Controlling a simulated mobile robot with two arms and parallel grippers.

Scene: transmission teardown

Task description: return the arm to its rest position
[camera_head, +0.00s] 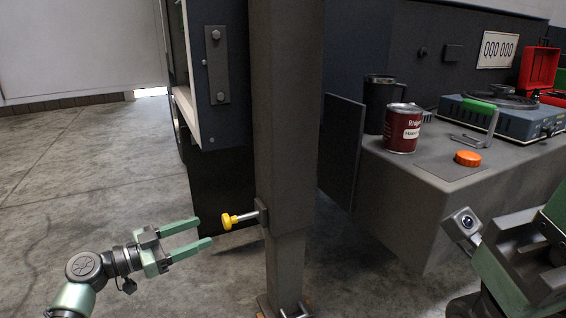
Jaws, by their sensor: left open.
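My left arm comes in at the lower left of the head view. Its gripper (202,233) has two green fingers spread apart, with nothing between them. The fingertips point right, just short of a yellow knob (228,222) on a short metal rod. The rod is fixed to a dark bracket on a grey upright post (290,150). A gap shows between the fingertips and the knob. Part of my right arm (520,260) shows at the lower right; I cannot make out its fingers.
A dark cabinet (222,60) stands behind the post. The floor (90,190) at left is clear.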

